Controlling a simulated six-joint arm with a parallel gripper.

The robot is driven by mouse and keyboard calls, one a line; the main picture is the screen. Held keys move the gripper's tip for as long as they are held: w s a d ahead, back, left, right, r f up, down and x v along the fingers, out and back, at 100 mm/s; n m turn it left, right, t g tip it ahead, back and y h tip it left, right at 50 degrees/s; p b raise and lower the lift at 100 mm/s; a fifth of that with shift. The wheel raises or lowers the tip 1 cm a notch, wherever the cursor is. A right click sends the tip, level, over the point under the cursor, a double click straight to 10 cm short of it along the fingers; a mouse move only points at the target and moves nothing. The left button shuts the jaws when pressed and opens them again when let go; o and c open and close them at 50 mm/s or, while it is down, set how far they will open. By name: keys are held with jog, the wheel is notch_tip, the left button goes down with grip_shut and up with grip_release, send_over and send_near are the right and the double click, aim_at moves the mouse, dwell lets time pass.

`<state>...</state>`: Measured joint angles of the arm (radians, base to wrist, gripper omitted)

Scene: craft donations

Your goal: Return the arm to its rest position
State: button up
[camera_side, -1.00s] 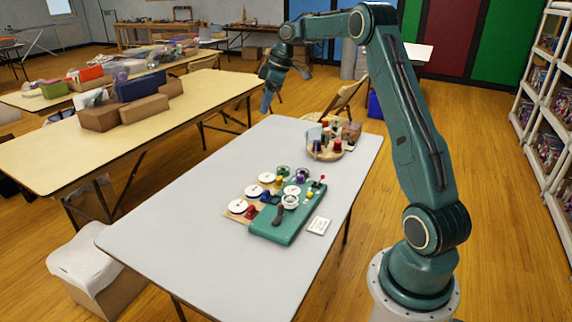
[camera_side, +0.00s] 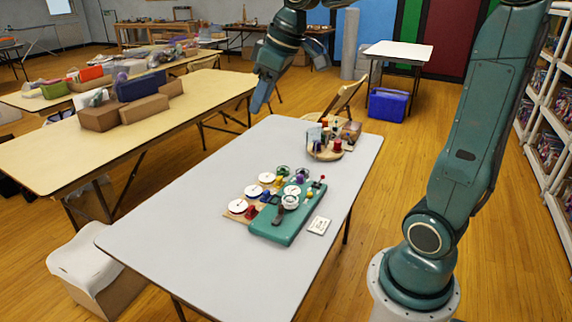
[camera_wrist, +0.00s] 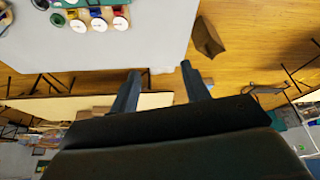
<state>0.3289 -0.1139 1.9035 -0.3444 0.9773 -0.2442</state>
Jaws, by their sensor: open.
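My gripper (camera_side: 262,92) hangs in the air above the far left edge of the white table, fingers pointing down. In the wrist view my gripper (camera_wrist: 160,75) shows two dark fingers spread apart with nothing between them. My teal arm rises from its round base at the right of the side view, and its upper part leaves the top of the picture. No task object is held.
The white table (camera_side: 180,225) holds a teal board (camera_side: 268,228), white discs (camera_side: 238,206), a white card (camera_side: 319,225) and a round wooden tray (camera_side: 322,155) with spools. Beside it stand a yellow table (camera_side: 60,165) and white shelves (camera_side: 545,130). The table's front is clear.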

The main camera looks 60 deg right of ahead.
jog(key=s+a+f+m, duration=0.1)
jog(key=s+a+f, duration=0.2)
jog(key=s, duration=0.6)
jog(key=s+a+f+m+t, duration=0.1)
jog(key=s+a+f, duration=0.2)
jog(key=s, duration=0.6)
jog(key=shift+s+m+h, duration=0.2)
jog(key=shift+m+h, duration=0.2)
